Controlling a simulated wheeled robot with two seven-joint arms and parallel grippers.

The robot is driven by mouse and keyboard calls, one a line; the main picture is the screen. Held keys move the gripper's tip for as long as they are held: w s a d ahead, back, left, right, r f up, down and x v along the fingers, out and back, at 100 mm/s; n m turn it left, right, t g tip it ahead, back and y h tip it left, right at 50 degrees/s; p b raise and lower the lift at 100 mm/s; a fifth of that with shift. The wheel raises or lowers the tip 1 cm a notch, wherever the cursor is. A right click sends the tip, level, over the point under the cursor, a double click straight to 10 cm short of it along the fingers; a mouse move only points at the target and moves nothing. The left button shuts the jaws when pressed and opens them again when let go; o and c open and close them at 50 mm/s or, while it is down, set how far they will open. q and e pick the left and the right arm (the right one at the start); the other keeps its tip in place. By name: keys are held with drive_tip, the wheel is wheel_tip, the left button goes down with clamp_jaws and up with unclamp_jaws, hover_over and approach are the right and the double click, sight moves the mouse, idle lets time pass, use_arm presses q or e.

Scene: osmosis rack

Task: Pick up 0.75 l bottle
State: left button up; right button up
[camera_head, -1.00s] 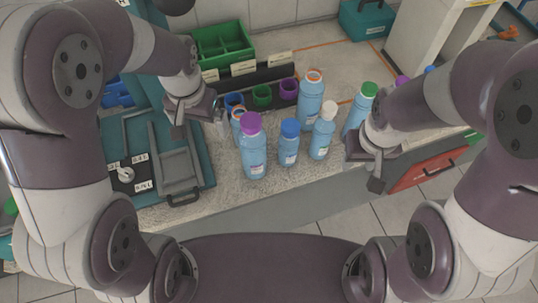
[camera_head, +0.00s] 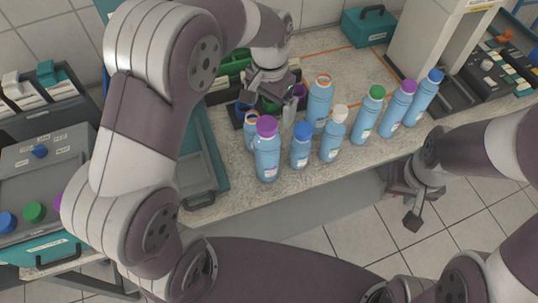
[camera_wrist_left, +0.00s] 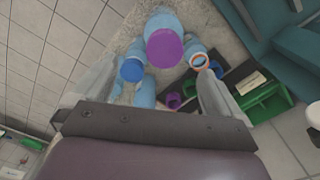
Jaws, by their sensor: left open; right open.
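Several light-blue bottles stand upright on the bench. They include a purple-capped one (camera_head: 267,160) at the front left, a blue-capped one (camera_head: 300,154), a white-capped one (camera_head: 332,141), a tall orange-rimmed one (camera_head: 319,105) and a green-capped one (camera_head: 367,120). Their labels are too small to show which is 0.75 l. My left gripper (camera_head: 270,100) is open above the back of the left bottle group. In the left wrist view, its spread fingers (camera_wrist_left: 155,95) face the purple-capped (camera_wrist_left: 165,45) and blue-capped bottles, apparently empty. My right gripper (camera_head: 412,205) is open and empty, off the bench's front edge.
Two more bottles, purple-capped (camera_head: 398,108) and blue-capped (camera_head: 425,98), stand at the right. A teal toolbox (camera_head: 369,27) stands at the back. A dark rack with cups and a green bin (camera_wrist_left: 265,103) are near my left gripper. Floor lies in front of the bench.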

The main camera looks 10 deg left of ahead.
use_arm(q)
drive_tip(key=p, duration=0.4)
approach(267, 153)
drive_tip(key=w+f, duration=0.1)
drive_tip(key=f, duration=0.1)
drive_tip(key=w+f, duration=0.1)
drive_tip(key=f, duration=0.1)
drive_tip(key=w+f, duration=0.1)
drive_tip(key=f, duration=0.1)
drive_tip(key=shift+w+a, duration=0.4)
drive_tip(key=shift+f, duration=0.45)
drive_tip(key=shift+w, duration=0.1)
clamp_jaws()
